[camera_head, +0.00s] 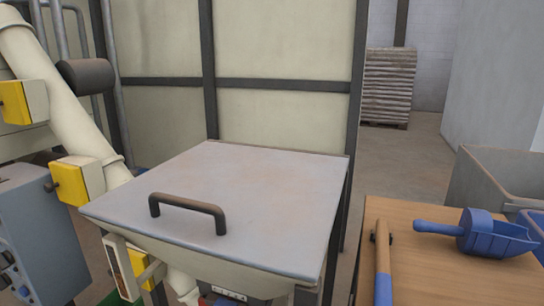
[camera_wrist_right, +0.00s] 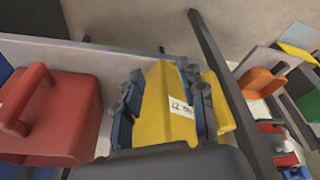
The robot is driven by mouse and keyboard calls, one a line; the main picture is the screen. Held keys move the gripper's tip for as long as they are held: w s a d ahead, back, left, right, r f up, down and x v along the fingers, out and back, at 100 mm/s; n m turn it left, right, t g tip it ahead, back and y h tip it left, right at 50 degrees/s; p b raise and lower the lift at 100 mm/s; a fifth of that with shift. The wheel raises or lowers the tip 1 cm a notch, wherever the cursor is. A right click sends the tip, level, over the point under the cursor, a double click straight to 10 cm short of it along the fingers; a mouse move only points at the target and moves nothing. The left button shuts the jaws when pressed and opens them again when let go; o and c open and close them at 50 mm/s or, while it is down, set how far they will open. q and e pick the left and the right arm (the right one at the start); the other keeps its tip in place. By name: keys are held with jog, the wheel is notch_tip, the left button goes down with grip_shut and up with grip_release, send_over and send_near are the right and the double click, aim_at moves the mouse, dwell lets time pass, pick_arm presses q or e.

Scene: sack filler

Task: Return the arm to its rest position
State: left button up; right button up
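In the right wrist view my right gripper (camera_wrist_right: 159,72) shows at the middle bottom, its two dark fingers standing apart. A yellow thing with a small white label (camera_wrist_right: 182,107) lies in line with the gap and also shows to the right of the right finger, so it seems to be behind the fingers. I see no grip on it, though contact is hard to judge. Neither gripper shows in the head view, and my left gripper is in no frame.
A grey lid with a dark handle (camera_head: 188,211) fills the middle. A pale slanted tube (camera_head: 62,105) stands left. A red container (camera_wrist_right: 50,115) is left of my right gripper.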

pick_arm(q)
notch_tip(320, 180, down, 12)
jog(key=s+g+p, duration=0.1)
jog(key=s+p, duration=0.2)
jog(key=p, duration=0.9)
pick_arm(e)
notch_tip(320, 180, down, 12)
jog(key=s+g, duration=0.1)
jog(key=s, duration=0.2)
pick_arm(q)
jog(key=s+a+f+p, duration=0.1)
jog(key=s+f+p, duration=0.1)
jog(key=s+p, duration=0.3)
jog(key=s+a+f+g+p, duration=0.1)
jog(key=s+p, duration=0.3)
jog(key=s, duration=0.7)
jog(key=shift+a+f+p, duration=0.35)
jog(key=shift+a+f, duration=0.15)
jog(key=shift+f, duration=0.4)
pick_arm(e)
jog(key=s+d+f, duration=0.1)
jog(key=s+f, duration=0.1)
jog(key=s, duration=0.6)
jog(key=s+d+f+g, duration=0.1)
jog(key=s+d+f, duration=0.1)
jog(key=s, duration=0.6)
jog(key=shift+f, duration=0.35)
jog(key=shift+s, duration=0.1)
